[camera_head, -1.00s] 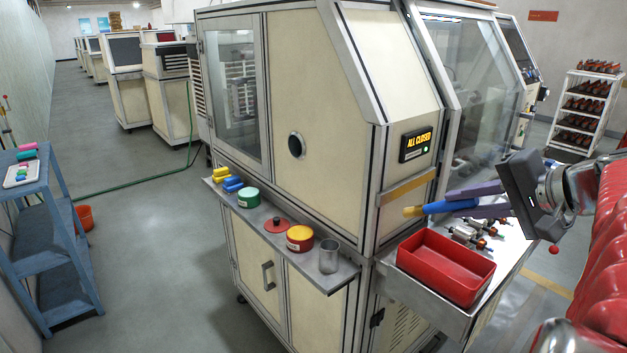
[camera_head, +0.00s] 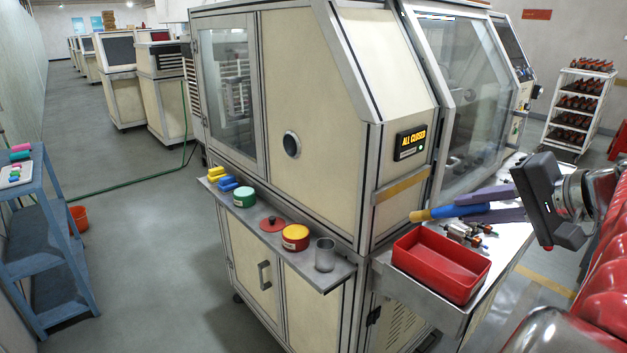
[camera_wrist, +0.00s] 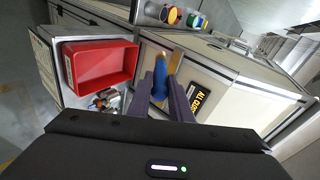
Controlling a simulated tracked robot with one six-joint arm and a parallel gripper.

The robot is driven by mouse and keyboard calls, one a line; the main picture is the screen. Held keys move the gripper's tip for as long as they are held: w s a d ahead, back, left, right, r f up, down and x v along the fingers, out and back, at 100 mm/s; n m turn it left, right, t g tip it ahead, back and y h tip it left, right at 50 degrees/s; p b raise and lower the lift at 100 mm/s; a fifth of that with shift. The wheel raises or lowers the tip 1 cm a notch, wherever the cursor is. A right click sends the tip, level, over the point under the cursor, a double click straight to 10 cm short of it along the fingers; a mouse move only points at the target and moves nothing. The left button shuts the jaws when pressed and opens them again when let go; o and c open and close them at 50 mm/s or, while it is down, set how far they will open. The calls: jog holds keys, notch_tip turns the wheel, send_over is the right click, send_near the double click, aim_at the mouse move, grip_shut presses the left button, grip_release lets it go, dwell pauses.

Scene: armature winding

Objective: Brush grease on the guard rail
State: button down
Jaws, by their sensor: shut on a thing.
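My gripper (camera_head: 472,204) is shut on the blue handle of a brush (camera_head: 455,211); its dark purple fingers lie on either side of the handle. The brush points left with its tan-yellow bristle end, and it also shows in the wrist view (camera_wrist: 160,80). The guard rail (camera_head: 403,186) is a yellow-tan strip across the cream machine's front corner, below the "ALL CLOSED" display. In the head view the bristles appear below and right of the rail, apart from it. An open red tin with a yellow top (camera_head: 296,238) stands on the side shelf, a red lid (camera_head: 273,224) beside it.
The shelf (camera_head: 335,275) also holds a green tin (camera_head: 246,197), yellow and blue pieces and a grey cup (camera_head: 325,255). A red tray (camera_head: 440,266) and metal parts (camera_head: 466,236) lie on the ledge under the brush. A blue stand (camera_head: 45,240) is far left.

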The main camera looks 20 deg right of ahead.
aim_at(434, 209)
dwell(0.7)
jog(key=shift+w+a, duration=0.45)
jog(key=shift+w, duration=0.7)
jog(key=shift+w+a, duration=0.4)
jog(key=shift+w, duration=0.8)
jog(key=shift+w+a, duration=0.45)
jog(key=shift+w, duration=0.7)
jog(key=shift+w+a, duration=0.25)
jog(key=shift+w, duration=0.45)
jog(key=shift+w+d, duration=0.3)
jog(key=shift+d, duration=0.7)
jog(key=shift+w+d, duration=0.3)
jog(key=shift+d, duration=0.65)
jog(key=shift+s+a, duration=0.3)
jog(key=shift+a, duration=0.7)
jog(key=shift+s+a, duration=0.3)
jog(key=shift+a, duration=0.65)
